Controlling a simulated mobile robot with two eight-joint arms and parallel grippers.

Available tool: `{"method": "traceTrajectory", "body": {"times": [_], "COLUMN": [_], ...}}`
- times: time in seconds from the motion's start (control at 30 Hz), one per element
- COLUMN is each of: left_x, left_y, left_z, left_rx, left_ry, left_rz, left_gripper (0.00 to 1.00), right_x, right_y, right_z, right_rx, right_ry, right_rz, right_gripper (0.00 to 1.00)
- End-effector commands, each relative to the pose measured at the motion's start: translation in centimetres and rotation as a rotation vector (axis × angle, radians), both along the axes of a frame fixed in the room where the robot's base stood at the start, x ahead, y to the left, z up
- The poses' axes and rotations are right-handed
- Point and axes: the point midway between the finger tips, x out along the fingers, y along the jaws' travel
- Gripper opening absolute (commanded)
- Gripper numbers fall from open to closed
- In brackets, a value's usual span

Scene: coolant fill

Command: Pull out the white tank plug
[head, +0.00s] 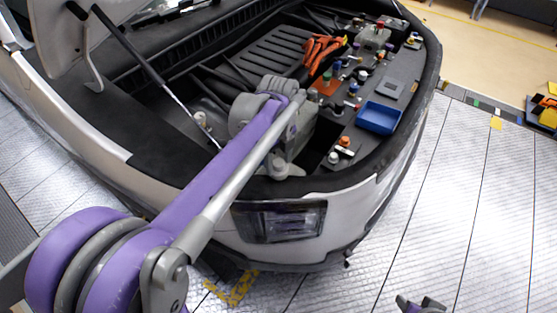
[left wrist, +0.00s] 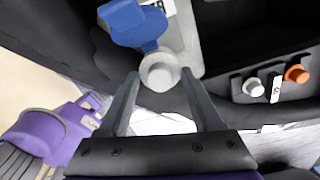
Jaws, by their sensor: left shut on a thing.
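The white tank plug (left wrist: 160,72) shows in the left wrist view as a round pale cap between the fingertips of my left gripper (head: 282,168). The gripper is shut on it. The plug lies against a light grey tank part, beside a blue cap (left wrist: 130,22). Whether it is still seated in the tank I cannot tell. In the head view my left gripper is low over the front right of the open car bay, and its wrist hides the plug. My right gripper (head: 420,304) shows only in part at the bottom edge.
A white knob (head: 334,158) and an orange knob (head: 344,142) sit right of my left gripper. A blue tray (head: 379,118), orange gloves (head: 322,52) and several coloured caps lie farther back. A prop rod (head: 150,75) crosses the bay's left side.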

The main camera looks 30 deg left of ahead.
Motion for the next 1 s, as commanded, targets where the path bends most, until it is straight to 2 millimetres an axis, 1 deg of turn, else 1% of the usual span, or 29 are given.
{"method": "traceTrajectory", "body": {"times": [0.17,0.47,1.0], "left_x": [0.0,0.0,0.0], "left_y": [0.0,0.0,0.0], "left_z": [0.3,0.4,3.0], "left_rx": [0.000,0.000,0.000], "left_ry": [0.000,0.000,-0.001], "left_rz": [0.000,0.000,0.000], "left_gripper": [0.31,0.31,0.31], "right_x": [0.1,0.1,0.6], "right_y": [0.0,0.0,0.0], "right_z": [0.3,0.3,2.4], "right_rx": [0.000,0.000,0.000], "right_ry": [-0.001,-0.001,-0.011], "right_rz": [0.000,0.000,0.000], "right_gripper": [0.50,0.50,0.50]}}
